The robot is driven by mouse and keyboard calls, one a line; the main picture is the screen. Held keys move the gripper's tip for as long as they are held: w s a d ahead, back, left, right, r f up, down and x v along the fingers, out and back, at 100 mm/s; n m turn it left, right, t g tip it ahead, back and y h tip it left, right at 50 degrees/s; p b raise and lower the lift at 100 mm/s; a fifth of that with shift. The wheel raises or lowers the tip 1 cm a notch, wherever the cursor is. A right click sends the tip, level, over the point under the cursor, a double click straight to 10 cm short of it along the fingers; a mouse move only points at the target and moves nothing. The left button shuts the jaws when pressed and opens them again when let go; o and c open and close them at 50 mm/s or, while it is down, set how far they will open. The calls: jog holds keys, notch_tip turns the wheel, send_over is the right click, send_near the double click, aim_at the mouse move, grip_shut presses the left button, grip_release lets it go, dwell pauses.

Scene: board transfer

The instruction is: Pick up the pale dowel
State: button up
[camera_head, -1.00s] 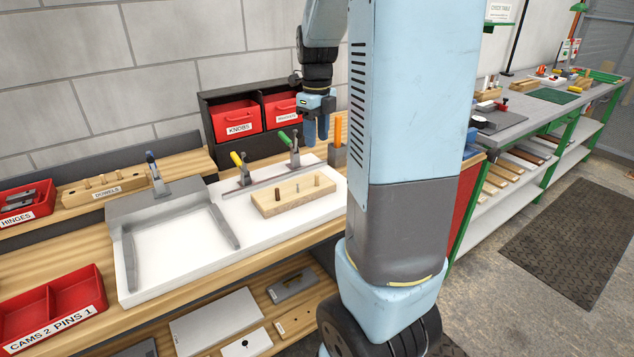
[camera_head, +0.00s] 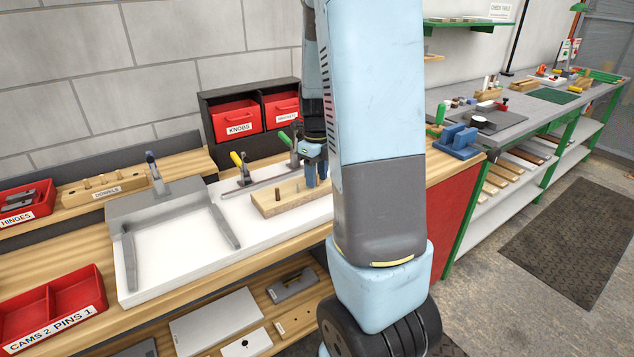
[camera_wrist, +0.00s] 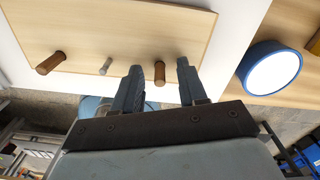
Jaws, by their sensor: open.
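My gripper (camera_head: 316,181) (camera_wrist: 160,66) is open over the right end of a pale wooden board (camera_head: 285,207) (camera_wrist: 110,28). In the wrist view one brown dowel (camera_wrist: 159,74) shows between the spread fingers; contact cannot be told. A thin greyish pin (camera_wrist: 105,66), the palest piece on the board, stands left of the fingers. Another brown dowel (camera_wrist: 50,63) stands farther left; it is the dark peg (camera_head: 277,197) in the head view. My gripper hides the board's right end there. A wooden rack labelled DOWELS (camera_head: 93,194) is at the left; its pegs are too small to judge.
A white fixture (camera_head: 150,285) with a grey frame lies left of the board. Toggle clamps with yellow (camera_head: 238,160) and green (camera_head: 285,138) handles stand behind the board. A blue-rimmed round item (camera_wrist: 268,72) is right of my fingers. Red bins (camera_head: 236,122) stand at the back.

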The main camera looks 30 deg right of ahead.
jog(key=shift+f, duration=0.3)
grip_shut()
dwell(0.3)
